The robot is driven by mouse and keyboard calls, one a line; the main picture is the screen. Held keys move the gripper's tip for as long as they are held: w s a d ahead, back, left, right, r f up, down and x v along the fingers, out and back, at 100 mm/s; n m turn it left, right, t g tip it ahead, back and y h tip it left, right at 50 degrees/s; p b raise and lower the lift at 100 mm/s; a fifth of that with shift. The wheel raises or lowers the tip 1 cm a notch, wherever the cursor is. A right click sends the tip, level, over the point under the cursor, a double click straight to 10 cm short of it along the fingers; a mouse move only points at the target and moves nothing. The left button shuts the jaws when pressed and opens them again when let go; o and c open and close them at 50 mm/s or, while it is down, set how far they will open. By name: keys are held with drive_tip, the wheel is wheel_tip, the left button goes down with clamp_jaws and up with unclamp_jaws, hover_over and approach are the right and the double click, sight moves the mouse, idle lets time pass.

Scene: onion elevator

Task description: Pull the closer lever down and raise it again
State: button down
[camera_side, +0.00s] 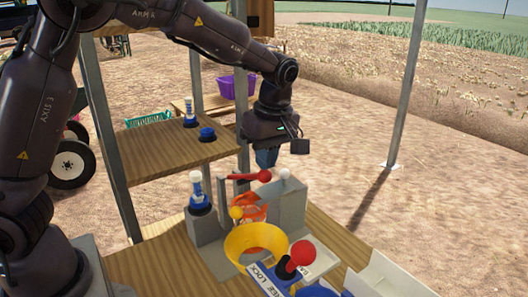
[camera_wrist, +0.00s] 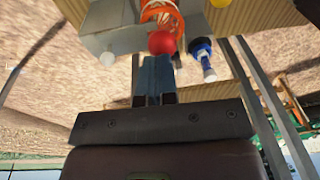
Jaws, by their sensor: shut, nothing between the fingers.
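A lever with a red arm and red ball knob (camera_side: 264,175) stands level at the back of the grey housing. Its ball also shows in the wrist view (camera_wrist: 162,43). A second red ball lever (camera_side: 303,256) stands on the front panel, whose label is only partly readable. I cannot tell from labels which is the closer lever. My gripper (camera_side: 266,162) is shut and empty, pointing down just above the rear red ball. In the wrist view its fingertips (camera_wrist: 156,60) lie just beside that ball; contact is unclear.
An orange basket (camera_side: 250,208), a yellow ring (camera_side: 256,242) and a blue-and-white bottle-like piece (camera_side: 197,188) stand close by. A metal post (camera_side: 405,90) rises at the right.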

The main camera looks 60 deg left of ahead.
drive_tip(key=shift+d+f, duration=0.1)
drive_tip(key=shift+d+f+y, duration=0.45)
drive_tip(key=shift+f+y, duration=0.05)
drive_tip(key=shift+f, duration=0.1)
wheel_tip(320, 180, down, 7)
drive_tip(key=d+y, duration=0.2)
drive_tip(key=y, duration=0.2)
drive_tip(key=shift+d+r, duration=0.2)
drive_tip(key=shift+d, duration=0.2)
drive_tip(key=shift+r, duration=0.1)
drive_tip(key=a+v, duration=0.1)
drive_tip(key=v, duration=1.2)
drive_tip(key=shift+w+r, duration=0.25)
drive_tip(key=shift+r, duration=0.25)
